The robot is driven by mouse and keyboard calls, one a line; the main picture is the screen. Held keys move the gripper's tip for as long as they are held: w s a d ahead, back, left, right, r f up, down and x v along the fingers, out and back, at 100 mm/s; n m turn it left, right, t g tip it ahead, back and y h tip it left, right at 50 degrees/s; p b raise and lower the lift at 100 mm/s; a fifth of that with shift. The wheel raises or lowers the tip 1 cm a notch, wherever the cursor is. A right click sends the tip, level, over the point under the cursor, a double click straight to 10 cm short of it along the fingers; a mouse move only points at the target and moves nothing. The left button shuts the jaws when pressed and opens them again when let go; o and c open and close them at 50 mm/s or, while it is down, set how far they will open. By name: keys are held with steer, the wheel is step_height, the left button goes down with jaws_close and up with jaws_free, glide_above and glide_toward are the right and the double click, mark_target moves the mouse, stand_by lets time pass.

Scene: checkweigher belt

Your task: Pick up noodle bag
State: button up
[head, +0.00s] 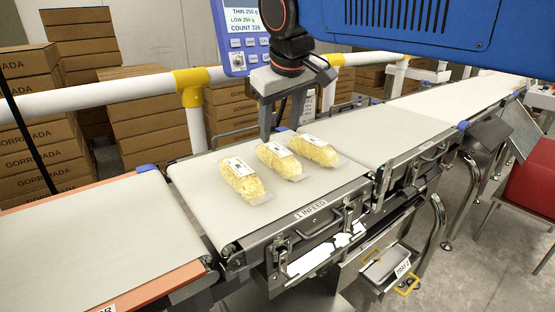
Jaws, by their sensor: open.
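Three yellow noodle bags with white labels lie side by side on the pale infeed belt (213,215) in the head view: the left bag (241,184), the middle bag (283,163) and the right bag (317,152). They lie close together with small gaps. My gripper (283,122) points down at the far side of the bags, behind the middle one in the picture. Its jaws are open with nothing between them. Its exact height above the belt is hard to tell.
A white rail (90,96) with yellow joints runs behind the belt. More belt (375,130) continues right. Stacked cartons (45,150) fill the back left.

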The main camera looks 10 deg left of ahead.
mark_target(278, 152)
steer(key=x, duration=1.1)
steer(key=shift+d+f, duration=0.2)
steer(key=shift+f, duration=0.05)
steer(key=shift+f, duration=0.15)
steer(key=c, duration=1)
